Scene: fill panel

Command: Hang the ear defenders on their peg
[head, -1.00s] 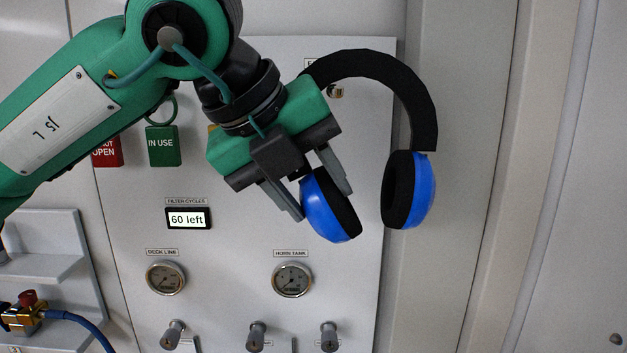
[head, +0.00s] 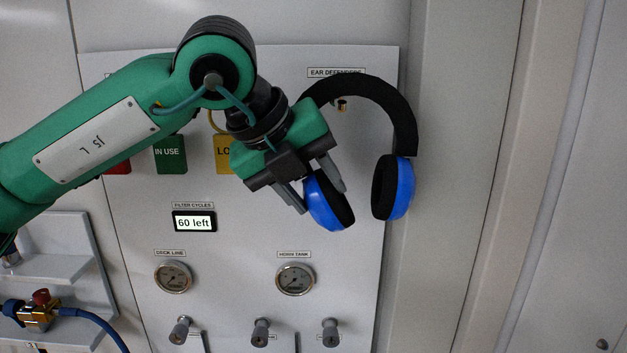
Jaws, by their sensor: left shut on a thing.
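The ear defenders (head: 398,188) have blue cups with black pads and a black headband. They hang upright in the air in front of the panel, headband at the top. My left gripper (head: 318,198) is shut on the left cup, one finger on each side. The peg (head: 342,104) is a small brass-coloured piece under the label "EAR DEFENDERS" (head: 336,73). In the picture it shows inside the headband's arch, below the band. I cannot tell how far the band stands out from the panel. My right gripper is not in view.
The grey panel (head: 240,300) carries a green "IN USE" tag (head: 170,153), a yellow tag, a red tag, a counter (head: 194,222), two gauges (head: 295,279) and several knobs along the bottom. A shelf with a brass valve (head: 40,312) and blue hose stands at lower left.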

